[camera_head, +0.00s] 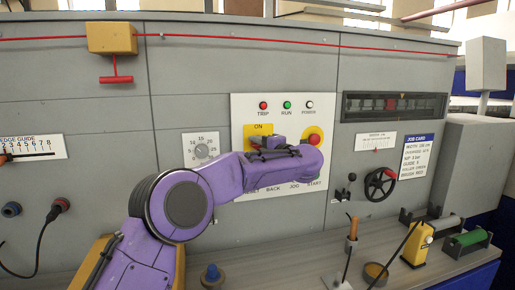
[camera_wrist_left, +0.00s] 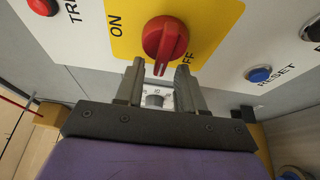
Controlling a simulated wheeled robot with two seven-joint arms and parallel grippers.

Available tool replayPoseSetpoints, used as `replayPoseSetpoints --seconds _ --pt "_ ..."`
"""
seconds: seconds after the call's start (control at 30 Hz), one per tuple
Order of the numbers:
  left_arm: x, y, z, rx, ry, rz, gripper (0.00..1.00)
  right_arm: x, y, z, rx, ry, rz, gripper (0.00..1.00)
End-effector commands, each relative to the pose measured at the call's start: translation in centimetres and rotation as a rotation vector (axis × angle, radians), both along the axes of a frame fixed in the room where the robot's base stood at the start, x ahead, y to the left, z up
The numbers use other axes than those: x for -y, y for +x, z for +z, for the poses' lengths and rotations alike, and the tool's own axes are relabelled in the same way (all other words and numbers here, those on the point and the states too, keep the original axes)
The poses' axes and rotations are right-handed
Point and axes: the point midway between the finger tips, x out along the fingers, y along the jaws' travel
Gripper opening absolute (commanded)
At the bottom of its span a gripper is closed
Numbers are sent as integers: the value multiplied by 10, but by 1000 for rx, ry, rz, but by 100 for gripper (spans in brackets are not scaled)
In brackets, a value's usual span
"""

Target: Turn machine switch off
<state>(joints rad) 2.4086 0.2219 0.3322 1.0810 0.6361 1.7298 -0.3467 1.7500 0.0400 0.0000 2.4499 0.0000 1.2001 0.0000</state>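The machine switch is a red rotary knob (camera_wrist_left: 165,38) on a yellow plate (camera_wrist_left: 128,45) lettered ON and OFF, the OFF partly covered. Its white mark points toward my fingers in the left wrist view. In the head view the yellow plate (camera_head: 257,129) shows its ON label, and my arm hides most of the knob. My left gripper (camera_wrist_left: 160,80) is open and empty. Its two fingertips are just short of the knob, one toward each side; I cannot tell whether they touch it. In the head view the left gripper (camera_head: 264,143) is in front of the panel. My right gripper is not in view.
The white panel (camera_head: 239,105) also carries trip, run and power lamps and a red mushroom button (camera_head: 314,139). A blue reset button (camera_wrist_left: 259,74) is close by. A dial (camera_head: 202,151) is left of the panel. A handwheel (camera_head: 380,184) and a cluttered ledge are at right.

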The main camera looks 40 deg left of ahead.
Motion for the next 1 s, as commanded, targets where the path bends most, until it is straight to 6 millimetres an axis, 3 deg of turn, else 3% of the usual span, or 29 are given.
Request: replayPoseSetpoints --seconds 0.17,0.6,1.0 --pt "5 -1 -1 1 1 -1 38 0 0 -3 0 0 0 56" --pt "92 -29 -1 3 1 -2 38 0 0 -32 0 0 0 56" --pt "101 -32 1 0 0 -2 38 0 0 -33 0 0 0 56"
